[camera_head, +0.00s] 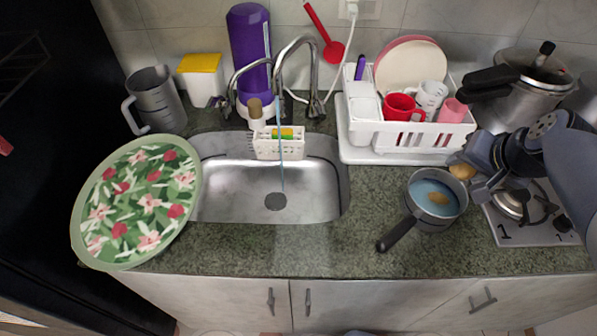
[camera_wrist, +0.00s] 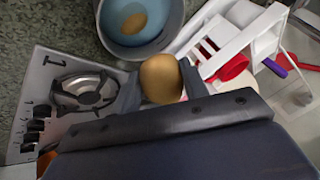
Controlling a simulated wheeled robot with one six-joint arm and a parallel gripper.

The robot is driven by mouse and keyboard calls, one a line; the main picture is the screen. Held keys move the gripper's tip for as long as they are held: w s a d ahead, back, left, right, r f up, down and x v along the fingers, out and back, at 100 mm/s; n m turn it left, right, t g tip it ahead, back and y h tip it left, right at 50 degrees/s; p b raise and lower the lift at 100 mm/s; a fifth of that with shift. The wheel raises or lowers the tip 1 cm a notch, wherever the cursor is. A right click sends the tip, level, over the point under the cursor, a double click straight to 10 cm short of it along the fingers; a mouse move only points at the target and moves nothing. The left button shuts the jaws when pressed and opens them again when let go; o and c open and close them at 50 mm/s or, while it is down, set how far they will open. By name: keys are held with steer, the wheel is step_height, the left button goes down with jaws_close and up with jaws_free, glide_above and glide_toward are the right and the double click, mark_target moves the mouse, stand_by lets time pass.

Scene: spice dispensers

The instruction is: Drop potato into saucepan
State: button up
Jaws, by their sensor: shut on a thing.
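A brown potato (camera_head: 461,171) is held between the fingers of my gripper (camera_head: 470,172), at the upper right rim of the saucepan (camera_head: 436,223). In the wrist view the potato (camera_wrist: 161,78) sits between the two fingers, just outside the saucepan's rim in the picture. My gripper (camera_wrist: 160,88) is shut on it. The grey saucepan (camera_wrist: 103,40) holds blue liquid, and a second potato (camera_head: 438,198) lies in it. That second potato also shows in the wrist view (camera_wrist: 134,22). The saucepan's black handle points to the lower left in the head view.
A gas stove (camera_head: 520,232) lies right of the saucepan. A white dish rack (camera_head: 375,150) with cups and plates stands behind it, and a pressure cooker (camera_head: 525,95) is at the back right. The sink (camera_head: 240,185) is to the left. Counter between sink and saucepan is clear.

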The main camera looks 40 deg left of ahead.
steer(key=shift+f+b, duration=0.3)
steer(key=shift+f, duration=0.45)
steer(key=o, duration=1.1)
steer(key=shift+r, duration=0.1)
steer(key=v, duration=1)
steer(key=shift+s+d+r, duration=0.15)
steer(key=shift+r, duration=0.15)
